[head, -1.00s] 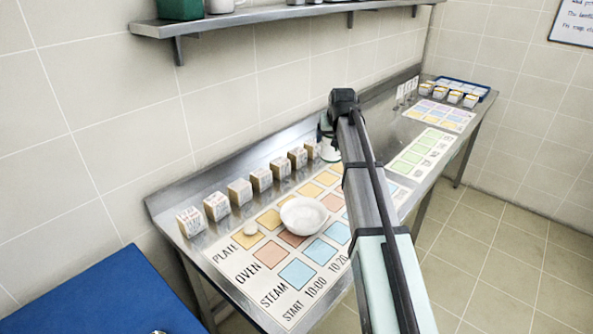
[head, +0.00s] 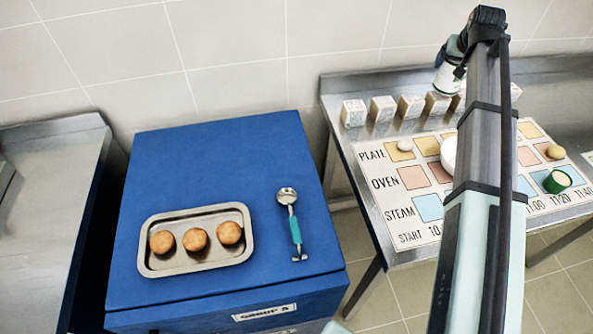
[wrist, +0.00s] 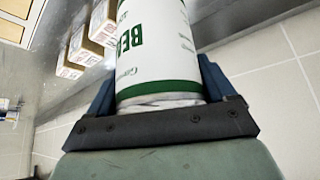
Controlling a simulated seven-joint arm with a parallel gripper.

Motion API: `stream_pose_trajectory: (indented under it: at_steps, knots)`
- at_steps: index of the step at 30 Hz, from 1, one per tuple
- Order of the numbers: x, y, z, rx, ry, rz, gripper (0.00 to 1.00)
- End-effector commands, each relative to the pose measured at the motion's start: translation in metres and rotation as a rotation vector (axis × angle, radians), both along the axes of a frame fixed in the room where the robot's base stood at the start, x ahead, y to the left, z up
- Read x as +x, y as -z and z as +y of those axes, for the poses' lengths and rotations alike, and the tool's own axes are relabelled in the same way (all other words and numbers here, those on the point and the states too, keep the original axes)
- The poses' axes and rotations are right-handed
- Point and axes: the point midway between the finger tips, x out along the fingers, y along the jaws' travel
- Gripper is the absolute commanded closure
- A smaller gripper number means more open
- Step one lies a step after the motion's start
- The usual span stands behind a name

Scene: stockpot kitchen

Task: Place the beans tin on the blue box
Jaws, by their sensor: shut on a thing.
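The beans tin (wrist: 158,45) is white with green bands and green lettering in the wrist view. My gripper (wrist: 160,88) is shut around it, with a blue finger on each side. In the head view the tin (head: 449,84) hangs below my gripper (head: 455,58), over the back of the steel bench near the row of cartons. The blue box (head: 285,140) stands left of the bench with a flat top. My gripper and the tin are well to the right of it. My arm hides part of the bench.
A metal tray (head: 148,236) with three round brown items and a teal-handled scoop (head: 293,222) lie on the blue box. Its back part is bare. Several cartons (head: 383,108), a printed mat (head: 400,225) and a green-topped container (head: 557,181) are on the bench.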

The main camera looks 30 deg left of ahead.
Motion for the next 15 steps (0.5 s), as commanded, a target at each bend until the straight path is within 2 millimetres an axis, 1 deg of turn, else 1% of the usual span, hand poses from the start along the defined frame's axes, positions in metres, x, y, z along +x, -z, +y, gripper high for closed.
stream_pose_trajectory:
  at_steps: [1, 2, 3, 8, 9, 11, 12, 15]
  knots:
    - [-0.007, 0.0, 0.022, 0.0, -0.026, -0.001, 0.67]
    - [-0.01, 0.0, 0.033, 0.0, -0.04, -0.001, 0.67]
    - [-0.016, 0.001, 0.048, 0.001, -0.059, -0.001, 0.67]
    - [-0.04, 0.003, 0.106, 0.0, -0.132, -0.001, 0.67]
    - [-0.047, 0.003, 0.12, 0.001, -0.151, -0.001, 0.67]
    - [-0.057, 0.004, 0.141, 0.0, -0.178, -0.001, 0.67]
    - [-0.065, 0.004, 0.155, 0.0, -0.197, -0.001, 0.67]
    - [-0.084, 0.006, 0.189, 0.001, -0.244, -0.001, 0.67]
